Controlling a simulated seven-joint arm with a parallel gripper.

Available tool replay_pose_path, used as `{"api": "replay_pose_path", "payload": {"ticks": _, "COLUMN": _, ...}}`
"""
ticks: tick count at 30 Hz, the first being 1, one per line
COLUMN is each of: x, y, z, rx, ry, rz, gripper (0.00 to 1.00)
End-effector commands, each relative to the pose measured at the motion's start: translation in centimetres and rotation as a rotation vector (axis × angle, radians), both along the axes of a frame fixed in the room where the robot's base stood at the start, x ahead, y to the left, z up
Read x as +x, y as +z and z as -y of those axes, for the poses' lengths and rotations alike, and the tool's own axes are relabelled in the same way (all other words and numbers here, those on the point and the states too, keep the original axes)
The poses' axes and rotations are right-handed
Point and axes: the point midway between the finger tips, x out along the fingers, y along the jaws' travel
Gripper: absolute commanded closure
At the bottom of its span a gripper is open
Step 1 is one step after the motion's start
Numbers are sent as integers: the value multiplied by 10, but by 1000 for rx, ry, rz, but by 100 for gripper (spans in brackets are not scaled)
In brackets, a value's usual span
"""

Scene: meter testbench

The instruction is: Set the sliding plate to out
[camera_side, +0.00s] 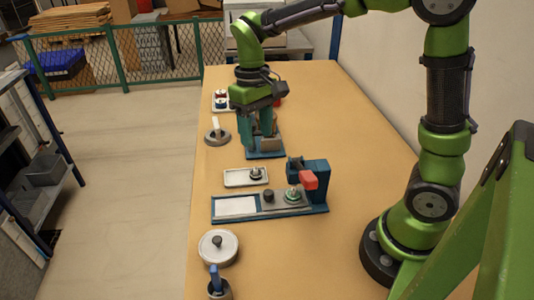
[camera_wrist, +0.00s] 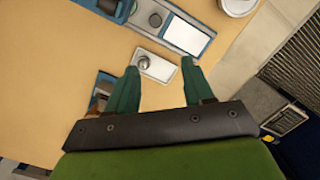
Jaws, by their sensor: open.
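A blue fixture (camera_side: 225,217) stands mid-table, with an upright blue block and a red part (camera_side: 308,180) at its right end. A grey plate (camera_side: 278,208), which looks like the sliding plate, lies on its right half, bearing a dark knob (camera_side: 268,195) and a green-based round piece (camera_side: 292,195). A white rectangle (camera_side: 237,205) shows on the left half. In the wrist view the fixture is at the top, partly cut off, with the white rectangle (camera_wrist: 187,35) clear. My gripper (camera_side: 261,139) is open, behind the fixture, apart from it, fingers pointing down. Its fingers (camera_wrist: 158,80) show nothing held.
A white tray (camera_side: 233,178) with a small metal knobbed piece lies between gripper and fixture. Another blue-based device (camera_side: 264,156) is beneath or behind my gripper. A round lidded dish (camera_side: 218,247) and a cup (camera_side: 219,289) stand in front. The table's right side is clear.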

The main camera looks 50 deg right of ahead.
Motion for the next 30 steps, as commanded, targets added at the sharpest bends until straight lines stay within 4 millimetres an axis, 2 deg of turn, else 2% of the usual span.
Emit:
{"api": "replay_pose_path", "payload": {"ticks": 1, "x": 12, "y": -9, "z": -1, "rx": -15, "ry": 24, "rz": -65, "gripper": 48}}
{"api": "replay_pose_path", "payload": {"ticks": 3, "x": 23, "y": -16, "z": -2, "rx": -33, "ry": 54, "rz": -142, "gripper": 48}}
{"api": "replay_pose_path", "payload": {"ticks": 7, "x": 37, "y": -16, "z": -4, "rx": -49, "ry": 90, "rz": -245, "gripper": 48}}
{"api": "replay_pose_path", "payload": {"ticks": 12, "x": 36, "y": 2, "z": -6, "rx": -38, "ry": 104, "rz": -287, "gripper": 48}}
{"api": "replay_pose_path", "payload": {"ticks": 17, "x": 28, "y": -6, "z": -7, "rx": -27, "ry": 117, "rz": -306, "gripper": 48}}
{"api": "replay_pose_path", "payload": {"ticks": 20, "x": 22, "y": -20, "z": -7, "rx": -27, "ry": 116, "rz": -308, "gripper": 48}}
{"api": "replay_pose_path", "payload": {"ticks": 30, "x": -7, "y": -88, "z": -7, "rx": -26, "ry": 114, "rz": -308, "gripper": 48}}
